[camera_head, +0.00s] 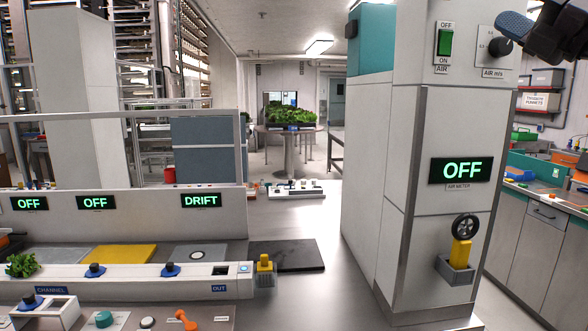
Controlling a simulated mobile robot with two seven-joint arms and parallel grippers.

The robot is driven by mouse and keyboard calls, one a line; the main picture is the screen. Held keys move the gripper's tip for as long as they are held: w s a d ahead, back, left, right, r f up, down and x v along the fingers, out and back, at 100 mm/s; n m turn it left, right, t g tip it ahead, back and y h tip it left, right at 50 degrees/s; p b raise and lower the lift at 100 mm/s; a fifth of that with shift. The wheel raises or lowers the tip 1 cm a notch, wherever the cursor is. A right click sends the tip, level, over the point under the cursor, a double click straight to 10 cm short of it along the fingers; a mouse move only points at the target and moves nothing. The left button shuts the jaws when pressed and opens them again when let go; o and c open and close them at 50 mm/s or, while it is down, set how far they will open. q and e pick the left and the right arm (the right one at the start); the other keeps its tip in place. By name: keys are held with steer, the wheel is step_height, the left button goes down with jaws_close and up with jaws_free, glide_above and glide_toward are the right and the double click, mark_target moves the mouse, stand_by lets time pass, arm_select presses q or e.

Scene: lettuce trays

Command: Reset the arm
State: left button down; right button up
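My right gripper (520,25) comes in at the top right corner, dark with a blue-grey fingertip pad. It overlaps or is very close to the black AIR m/s knob (500,47) on the white column; I cannot tell whether it touches. Only part of the gripper shows, so its opening is unclear, and I see nothing held in it. My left gripper and arm are not in view.
The white column (420,180) carries a green air switch (445,43) and an air meter display (461,170) reading OFF. At left is a channel bench (140,288) with several knobs and a lettuce (22,265). A round table (290,130) with lettuce stands behind.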

steer(key=w+f+m+t+h, duration=0.15)
steer(key=f+m+h, duration=0.55)
steer(key=f+m, duration=1.2)
steer(key=w+f+m+t+h, duration=0.1)
steer(key=w+f+m+h, duration=0.45)
steer(key=f, duration=2.35)
steer(key=s+a+f+m+g+h, duration=0.1)
steer(key=s+a+f+m+g, duration=0.2)
steer(key=s+f, duration=0.6)
steer(key=s+a+f+m+g+h, duration=0.1)
steer(key=s+f+m+g+h, duration=0.3)
steer(key=f, duration=0.9)
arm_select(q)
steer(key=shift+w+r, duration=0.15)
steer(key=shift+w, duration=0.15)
arm_select(e)
steer(key=s+f+m+g, duration=0.1)
steer(key=s+f+m, duration=0.1)
steer(key=s+f, duration=0.4)
steer(key=s+a+f+m+g+y, duration=0.1)
steer(key=s+f, duration=0.5)
steer(key=s, duration=0.7)
steer(key=shift+s+a+f+m+g, duration=0.2)
steer(key=shift+s+f+m+g, duration=0.05)
steer(key=shift+m+g, duration=0.1)
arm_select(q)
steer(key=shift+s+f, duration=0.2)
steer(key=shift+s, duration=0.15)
arm_select(e)
steer(key=shift+y, duration=0.25)
